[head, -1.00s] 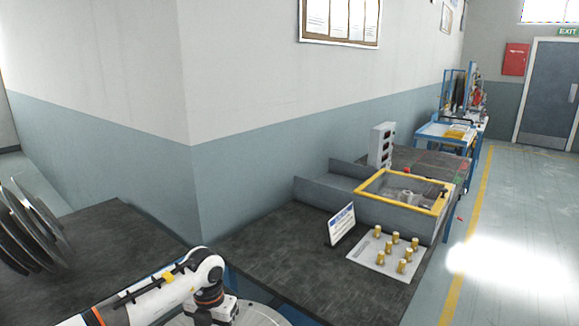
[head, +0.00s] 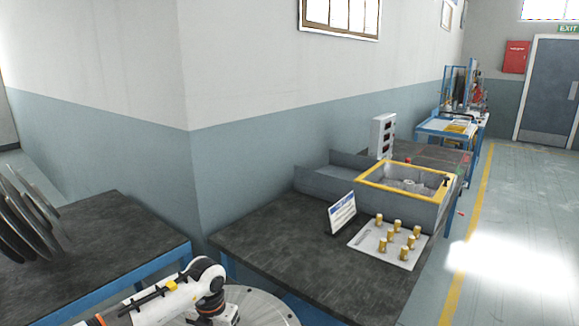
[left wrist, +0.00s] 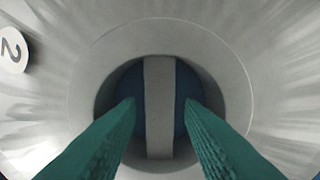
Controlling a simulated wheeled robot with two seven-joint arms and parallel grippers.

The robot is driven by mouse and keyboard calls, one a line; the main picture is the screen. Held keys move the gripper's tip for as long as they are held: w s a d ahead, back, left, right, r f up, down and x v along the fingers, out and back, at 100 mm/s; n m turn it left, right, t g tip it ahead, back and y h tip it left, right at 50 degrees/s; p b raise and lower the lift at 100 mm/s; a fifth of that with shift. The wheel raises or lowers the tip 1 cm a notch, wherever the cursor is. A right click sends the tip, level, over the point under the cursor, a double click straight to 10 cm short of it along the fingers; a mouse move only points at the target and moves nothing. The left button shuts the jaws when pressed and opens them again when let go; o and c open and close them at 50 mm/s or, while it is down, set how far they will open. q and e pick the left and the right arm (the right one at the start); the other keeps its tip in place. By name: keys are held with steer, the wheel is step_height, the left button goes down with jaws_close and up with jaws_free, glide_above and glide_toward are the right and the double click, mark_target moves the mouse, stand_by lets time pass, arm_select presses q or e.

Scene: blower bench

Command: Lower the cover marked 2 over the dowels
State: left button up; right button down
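The grey round cover marked 2 (left wrist: 60,110) fills the left wrist view, with its white number disc at the left edge. A pale bar (left wrist: 160,105) crosses its central hole. My left gripper (left wrist: 160,104) has its green fingers on either side of the bar, with a visible gap on both sides, so it is open. In the head view the cover's pale disc (head: 268,311) shows at the bottom edge, partly hidden by my left arm. What supports it is out of view. I cannot make out the dowels. My right gripper is not in view.
A white plate with several brass pegs (head: 392,225) stands on the dark bench (head: 300,240), beside a small sign (head: 341,213) and a yellow-rimmed grey box (head: 400,208). Dark discs (head: 28,208) stand upright on the left bench (head: 110,230). The dark bench's near part is clear.

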arm_select(q)
jaws_close()
steer(key=shift+w+r, duration=0.15)
steer(key=shift+r, duration=0.35)
stand_by(1.2)
steer(key=shift+r+p, duration=0.65)
steer(key=shift+r, duration=0.3)
stand_by(1.0)
stand_by(1.2)
steer(key=shift+r, duration=0.6)
stand_by(0.3)
steer(key=shift+h, duration=0.4)
stand_by(0.9)
steer(key=shift+r, duration=0.2)
